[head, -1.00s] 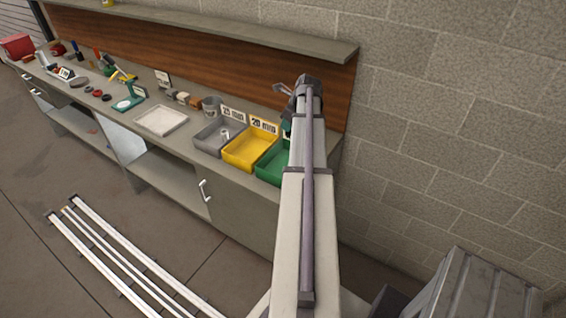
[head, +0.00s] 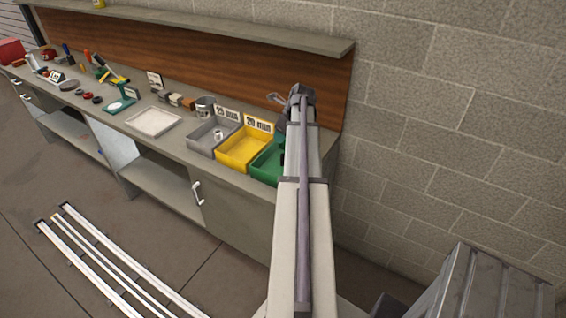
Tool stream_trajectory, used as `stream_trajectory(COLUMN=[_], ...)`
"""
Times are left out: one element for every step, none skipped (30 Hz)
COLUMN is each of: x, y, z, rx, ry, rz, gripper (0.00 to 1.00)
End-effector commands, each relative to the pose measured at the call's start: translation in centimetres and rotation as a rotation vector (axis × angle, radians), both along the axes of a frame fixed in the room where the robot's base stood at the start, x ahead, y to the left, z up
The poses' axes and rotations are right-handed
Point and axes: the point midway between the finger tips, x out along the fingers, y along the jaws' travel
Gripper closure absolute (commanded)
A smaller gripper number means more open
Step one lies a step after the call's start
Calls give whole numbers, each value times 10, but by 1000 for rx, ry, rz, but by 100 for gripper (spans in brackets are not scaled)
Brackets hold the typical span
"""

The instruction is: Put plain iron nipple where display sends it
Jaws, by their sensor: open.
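A grey bin (head: 203,148), a yellow bin (head: 232,163) and a green bin (head: 262,178) stand in a row at the right end of the bench. The label behind the yellow bin reads 20 mm.
A shallow white tray (head: 153,122), a green-based scale-like device (head: 119,104), a metal cup (head: 205,106) and several small blocks (head: 176,100) stand on the bench (head: 168,146). A shelf (head: 220,30) overhangs it. A ribbed metal box (head: 490,285) is at lower right.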

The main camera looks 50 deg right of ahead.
Motion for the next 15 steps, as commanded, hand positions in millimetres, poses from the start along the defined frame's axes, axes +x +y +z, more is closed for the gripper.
stream_trajectory(x=[0, 0, 0, 0, 0, -1, -1, -2, -4, -5, -7, -10, -13, -16, -19], y=[0, 0, 0, 0, 0, 0, 0, 0, 0, 0, 0, -1, -1, -1, -1], z=[0, 0, 0, 0, 1, 2, 5, 8, 13, 18, 24, 33, 41, 48, 59], rx=[0, 0, 0, 0, 0, 0, 0, 0, 0, 0, 0, 0, 0, -1, -1], ry=[0, 0, 0, 0, 0, 0, 0, 0, 0, 0, 0, 0, 0, 0, 0], rz=[0, 0, 0, 0, 0, 0, 0, 0, -1, -1, -1, -2, -2, -1, -1], gripper=[48, 48, 48, 48, 48, 48, 48, 48, 48, 48, 48, 48, 48, 48, 48])
